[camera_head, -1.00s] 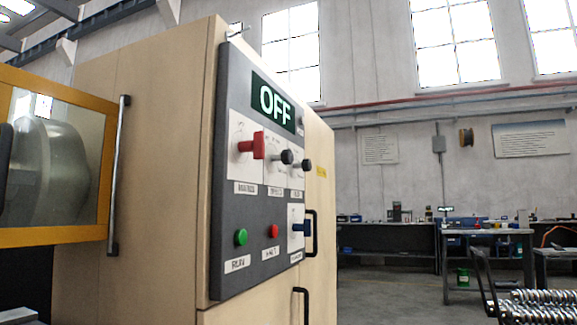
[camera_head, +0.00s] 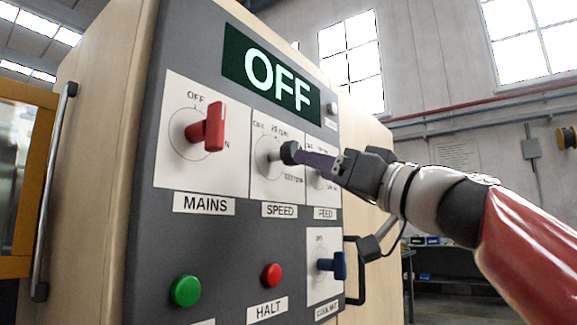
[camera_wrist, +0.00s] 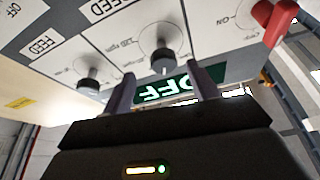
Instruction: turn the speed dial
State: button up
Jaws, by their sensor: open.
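The speed dial is a black knob (camera_head: 289,153) on a pale plate above the SPEED label, on the grey control panel (camera_head: 232,250). In the wrist view the knob (camera_wrist: 163,62) lies in line with the gap between my fingertips. My gripper (camera_head: 303,157) comes in from the right with its fingertips close by the knob. In the wrist view my gripper (camera_wrist: 162,82) is open, one finger on each side, with nothing held. I cannot tell whether the fingers touch the knob. The display (camera_head: 270,75) reads OFF.
Left of the dial is the red MAINS handle (camera_head: 214,127). The FEED dial (camera_wrist: 88,80) is partly hidden by my gripper in the head view. Below are a green button (camera_head: 186,291), a red HALT button (camera_head: 272,275) and a blue coolant handle (camera_head: 338,265).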

aim_at(288, 153)
jog(key=shift+y, duration=0.3)
jog(key=p+x, duration=0.1)
jog(key=x, duration=0.2)
jog(key=p+x, duration=0.1)
jog(key=x, duration=0.3)
jog(key=shift+s+r+p, duration=0.1)
jog(key=shift+r+p, duration=0.25)
jog(key=shift+r, duration=0.05)
jog(key=shift+w+a, duration=0.25)
jog(key=shift+w, duration=0.05)
jog(key=c, duration=1)
